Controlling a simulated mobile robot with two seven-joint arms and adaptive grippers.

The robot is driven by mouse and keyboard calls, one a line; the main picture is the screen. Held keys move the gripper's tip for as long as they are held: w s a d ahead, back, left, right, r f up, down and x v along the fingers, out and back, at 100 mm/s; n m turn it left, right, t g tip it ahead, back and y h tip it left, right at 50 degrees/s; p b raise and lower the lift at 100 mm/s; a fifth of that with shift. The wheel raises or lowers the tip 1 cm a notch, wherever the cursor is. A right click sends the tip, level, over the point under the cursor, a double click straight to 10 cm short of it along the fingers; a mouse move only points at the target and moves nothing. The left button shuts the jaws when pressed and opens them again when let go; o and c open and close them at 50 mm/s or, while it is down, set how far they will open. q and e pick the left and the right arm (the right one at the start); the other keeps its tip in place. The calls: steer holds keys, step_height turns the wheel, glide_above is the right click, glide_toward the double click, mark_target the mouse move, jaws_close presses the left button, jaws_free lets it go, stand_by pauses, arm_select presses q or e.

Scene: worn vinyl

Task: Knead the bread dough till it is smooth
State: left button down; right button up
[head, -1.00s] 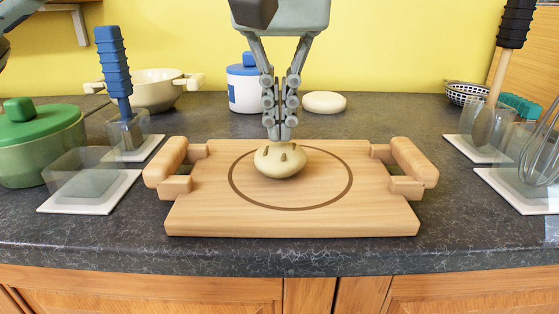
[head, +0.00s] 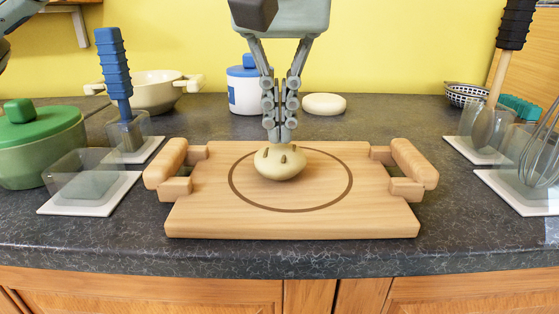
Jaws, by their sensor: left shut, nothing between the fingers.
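The bread dough (head: 279,168) is a pale, rounded lump with several small dark dents or bumps on its upper side. It sits inside the dark ring on the wooden board (head: 220,218), a little left of the ring's centre. My left gripper (head: 279,136) points straight down over the dough, with its fingers shut together and nothing between them. Its fingertips are at the top back of the dough and appear to touch it. The exact contact is hard to see. My right gripper is not in view.
The board has raised wooden handles at left (head: 166,163) and right (head: 413,164). A green pot (head: 40,150) and blue-handled tool (head: 114,70) stand left. A whisk (head: 541,155) stands right. Behind are a blue-lidded jar (head: 243,92) and white disc (head: 324,104). The board's front is clear.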

arm_select(q)
steer(key=shift+f, duration=0.25)
steer(key=shift+f+b, duration=0.6)
steer(key=shift+f, duration=0.1)
steer(key=shift+r, duration=0.1)
steer(key=shift+r+p, duration=0.85)
steer(key=shift+f, duration=0.25)
steer(key=shift+f+b, duration=0.6)
steer(key=shift+f, duration=0.05)
